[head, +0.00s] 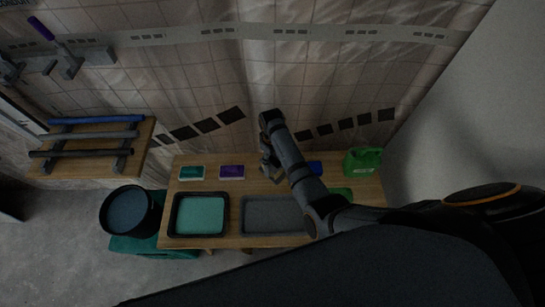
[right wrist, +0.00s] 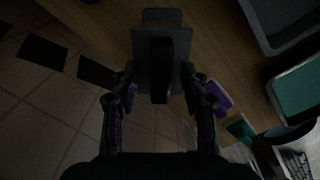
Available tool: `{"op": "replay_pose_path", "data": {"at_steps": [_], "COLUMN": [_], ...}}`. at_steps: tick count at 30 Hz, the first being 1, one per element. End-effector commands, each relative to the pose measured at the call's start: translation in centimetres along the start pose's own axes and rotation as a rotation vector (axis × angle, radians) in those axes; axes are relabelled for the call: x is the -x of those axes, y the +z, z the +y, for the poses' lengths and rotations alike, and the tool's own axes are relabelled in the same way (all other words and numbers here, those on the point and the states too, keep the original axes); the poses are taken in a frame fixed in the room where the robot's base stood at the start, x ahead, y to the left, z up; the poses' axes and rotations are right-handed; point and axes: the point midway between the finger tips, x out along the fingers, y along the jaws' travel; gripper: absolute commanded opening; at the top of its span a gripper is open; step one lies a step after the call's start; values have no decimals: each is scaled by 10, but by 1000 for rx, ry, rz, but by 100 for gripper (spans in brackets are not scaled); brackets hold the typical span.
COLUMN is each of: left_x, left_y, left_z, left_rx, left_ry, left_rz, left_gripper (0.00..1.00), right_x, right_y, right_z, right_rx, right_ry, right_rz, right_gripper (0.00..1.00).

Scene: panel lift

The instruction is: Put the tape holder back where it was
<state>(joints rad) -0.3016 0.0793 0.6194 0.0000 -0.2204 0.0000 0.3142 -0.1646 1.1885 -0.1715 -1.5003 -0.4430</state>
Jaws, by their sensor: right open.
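The tape holder, as far as I can tell, is the grey block with a dark upright strip (right wrist: 160,45) in the right wrist view, at the wooden table's back edge. My right gripper (right wrist: 158,76) is open, with one finger on each side of the dark strip. I cannot tell whether the fingers touch it. In the head view my right gripper (head: 267,160) points down at the back middle of the table, and the arm hides much of that spot. My left gripper is not in view.
A dark bucket (head: 128,211) stands left. A pipe rack (head: 92,148) hangs upper left.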

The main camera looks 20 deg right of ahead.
Motion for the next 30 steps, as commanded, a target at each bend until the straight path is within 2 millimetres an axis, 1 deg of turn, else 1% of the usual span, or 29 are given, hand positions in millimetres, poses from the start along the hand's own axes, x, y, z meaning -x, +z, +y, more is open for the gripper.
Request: {"op": "replay_pose_path", "data": {"at_steps": [5,8,15,17,18,19,21,24,30], "left_x": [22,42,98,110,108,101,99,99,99], "left_y": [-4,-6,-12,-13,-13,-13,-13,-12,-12], "left_z": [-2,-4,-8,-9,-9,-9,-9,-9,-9], "left_rx": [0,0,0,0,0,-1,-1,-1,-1], "left_ry": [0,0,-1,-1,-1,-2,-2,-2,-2], "left_rz": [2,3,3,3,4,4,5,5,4], "left_gripper": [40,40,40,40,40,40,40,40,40], "right_x": [21,39,91,101,103,104,113,120,120], "right_y": [0,0,0,0,-1,-2,-1,0,0], "right_z": [0,0,0,0,0,0,0,0,0], "right_rx": [0,0,0,0,0,0,1,1,1], "right_ry": [0,0,0,0,1,1,1,0,0], "right_rz": [0,0,0,0,2,3,2,0,-1], "right_gripper": [45,45,45,45,45,45,45,45,45]}}
